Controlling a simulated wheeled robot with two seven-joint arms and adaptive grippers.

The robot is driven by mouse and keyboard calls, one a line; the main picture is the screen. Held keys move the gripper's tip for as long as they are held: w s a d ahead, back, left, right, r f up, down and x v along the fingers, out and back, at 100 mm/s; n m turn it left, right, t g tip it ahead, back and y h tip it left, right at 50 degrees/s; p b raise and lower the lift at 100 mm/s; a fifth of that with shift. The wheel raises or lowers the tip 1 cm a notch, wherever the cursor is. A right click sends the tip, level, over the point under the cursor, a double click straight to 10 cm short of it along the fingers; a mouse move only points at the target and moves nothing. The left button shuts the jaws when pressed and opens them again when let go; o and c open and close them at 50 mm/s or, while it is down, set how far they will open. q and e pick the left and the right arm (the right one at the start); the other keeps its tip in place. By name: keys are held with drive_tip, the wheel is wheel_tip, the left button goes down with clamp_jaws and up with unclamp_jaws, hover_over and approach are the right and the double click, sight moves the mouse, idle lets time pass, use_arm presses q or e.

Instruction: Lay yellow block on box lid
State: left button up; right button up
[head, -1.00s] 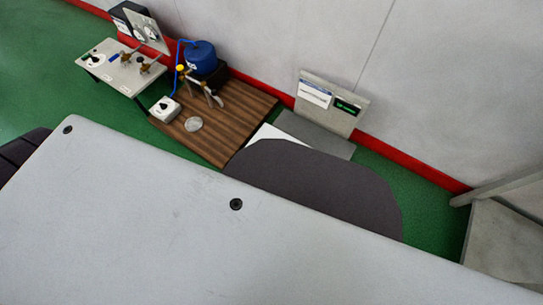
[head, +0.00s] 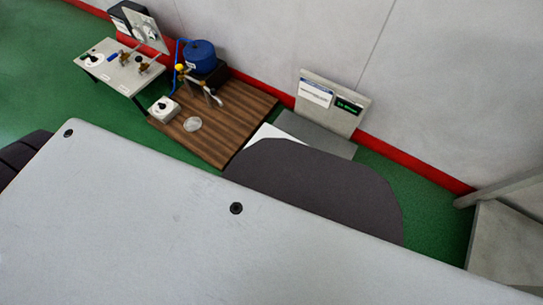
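I see neither a yellow block nor a box lid that I can make out. Neither of my grippers shows in the head view. A large pale grey surface with dark screws fills the lower part of the picture and hides whatever lies behind it. A dark rounded shape at its far edge hides more of the area behind.
A brown wooden board (head: 235,122) carries a blue pot (head: 199,54), brass fittings and a white knob box (head: 164,110). A small white stand (head: 117,65) is at left. A display panel (head: 333,103) stands by the wall. A grey frame (head: 507,240) is at right.

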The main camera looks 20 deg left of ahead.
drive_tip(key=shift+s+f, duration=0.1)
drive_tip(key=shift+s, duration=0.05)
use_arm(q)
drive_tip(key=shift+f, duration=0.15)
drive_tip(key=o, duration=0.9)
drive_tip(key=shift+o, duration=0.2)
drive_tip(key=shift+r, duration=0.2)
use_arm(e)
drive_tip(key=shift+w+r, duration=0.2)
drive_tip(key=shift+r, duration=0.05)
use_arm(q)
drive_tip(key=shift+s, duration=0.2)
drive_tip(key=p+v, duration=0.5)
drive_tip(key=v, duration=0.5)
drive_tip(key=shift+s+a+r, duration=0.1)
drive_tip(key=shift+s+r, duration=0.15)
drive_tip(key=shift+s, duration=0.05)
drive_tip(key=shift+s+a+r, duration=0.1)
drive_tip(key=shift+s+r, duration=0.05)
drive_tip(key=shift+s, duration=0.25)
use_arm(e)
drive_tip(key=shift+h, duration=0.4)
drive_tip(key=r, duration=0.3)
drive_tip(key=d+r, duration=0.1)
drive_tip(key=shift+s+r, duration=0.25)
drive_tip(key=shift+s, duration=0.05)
